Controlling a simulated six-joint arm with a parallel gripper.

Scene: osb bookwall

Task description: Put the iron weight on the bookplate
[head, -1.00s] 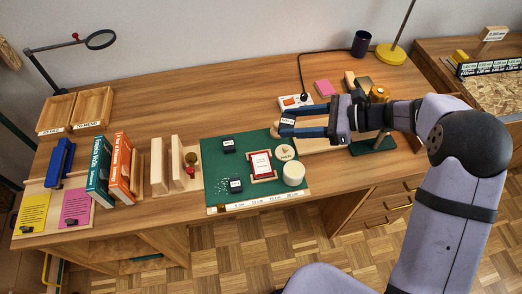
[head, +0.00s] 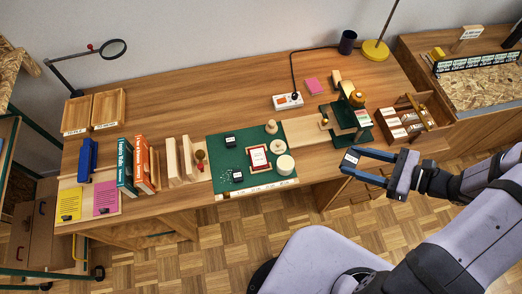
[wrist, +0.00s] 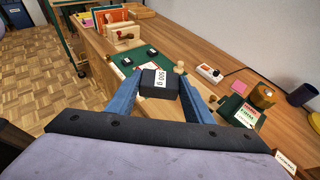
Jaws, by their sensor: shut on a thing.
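The iron weight, a small black block with a white label, is held between the two blue fingers of my gripper (head: 354,162). In the wrist view the weight (wrist: 150,83) reads 500 g and sits between the fingertips. The bookplate (head: 259,158), a white card with a red border, lies on the green cutting mat (head: 222,158). My gripper is to the right of the mat, near the desk's front edge, well apart from the bookplate. The wrist view does not clearly show the bookplate; the weight covers part of the mat.
Two small black blocks (head: 230,140) (head: 237,177) lie on the mat. A white cylinder (head: 285,165) and a round wooden piece (head: 278,147) stand right of the bookplate. A green press-like stand (head: 352,117) and a wooden tray (head: 410,118) are further right.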

